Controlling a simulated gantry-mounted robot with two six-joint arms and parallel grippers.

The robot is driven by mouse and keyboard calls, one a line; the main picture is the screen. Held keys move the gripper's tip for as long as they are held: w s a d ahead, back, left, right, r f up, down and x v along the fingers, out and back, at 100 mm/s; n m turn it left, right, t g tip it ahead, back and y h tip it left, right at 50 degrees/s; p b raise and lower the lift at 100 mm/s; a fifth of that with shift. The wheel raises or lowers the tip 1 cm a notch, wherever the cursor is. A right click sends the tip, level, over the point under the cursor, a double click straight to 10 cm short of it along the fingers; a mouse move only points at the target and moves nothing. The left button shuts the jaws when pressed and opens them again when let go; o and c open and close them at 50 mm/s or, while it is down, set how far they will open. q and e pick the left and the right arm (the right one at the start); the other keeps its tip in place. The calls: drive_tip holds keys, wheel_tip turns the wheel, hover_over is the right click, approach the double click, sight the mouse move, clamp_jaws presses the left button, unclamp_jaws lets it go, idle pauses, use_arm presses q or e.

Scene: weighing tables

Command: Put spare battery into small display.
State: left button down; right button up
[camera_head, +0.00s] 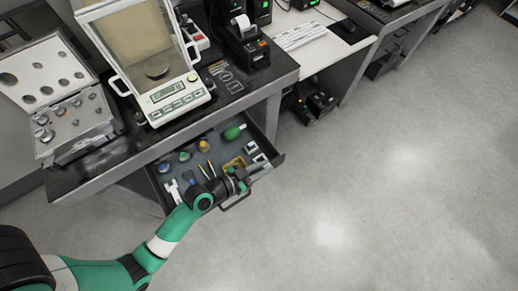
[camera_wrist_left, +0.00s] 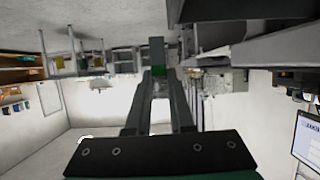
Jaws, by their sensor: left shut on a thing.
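My left gripper (camera_head: 262,170) is at the front right corner of an open drawer (camera_head: 276,160). It is shut on a small dark block with a green part, which looks like the spare battery (camera_wrist_left: 157,49); the left wrist view shows it between the fingertips (camera_wrist_left: 160,74). The block is too small to make out in the head view. A small black unit with a green-lit screen (camera_head: 259,12) stands on the bench at the top and may be the small display; I cannot tell for certain. My right gripper is not in view.
The drawer holds a green bottle (camera_head: 233,132), a white wrench-like tool (camera_head: 173,191) and several small items. A balance (camera_head: 178,98) and a weight case (camera_head: 45,80) stand on the bench above. A printer (camera_head: 247,45) and keyboard (camera_head: 300,36) are further right. The floor is clear at right.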

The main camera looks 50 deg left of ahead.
use_arm(q)
drive_tip(key=s+d+r+p, duration=0.2)
drive_tip(key=s+d+p, duration=0.1)
drive_tip(key=d, duration=0.2)
drive_tip(key=shift+r, duration=0.3)
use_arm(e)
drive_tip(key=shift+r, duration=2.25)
